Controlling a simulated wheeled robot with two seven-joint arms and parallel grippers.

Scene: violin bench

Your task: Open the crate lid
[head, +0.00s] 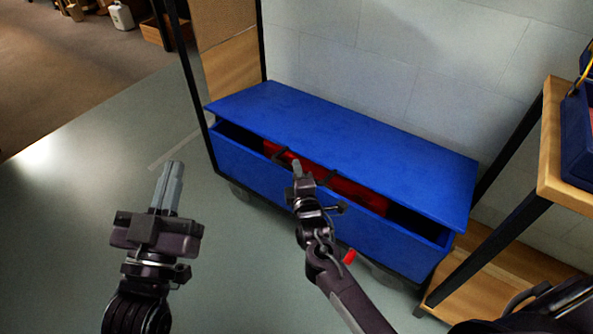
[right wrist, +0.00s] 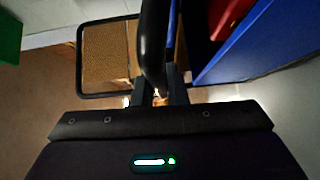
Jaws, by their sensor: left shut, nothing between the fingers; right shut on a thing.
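My right gripper (head: 297,166) is at the middle of the lid's front edge. It is shut on the dark lid handle (head: 280,155); the right wrist view shows the handle (right wrist: 153,45) as a dark bar between the fingers (right wrist: 158,88). My left gripper (head: 171,186) is shut and empty, left of the crate and apart from it.
A wooden-topped bench with a dark frame (head: 553,150) stands close to the crate's right end. A dark post (head: 190,80) rises by its left end. The grey floor (head: 70,210) at left is clear. Boxes (head: 158,32) lie far back left.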

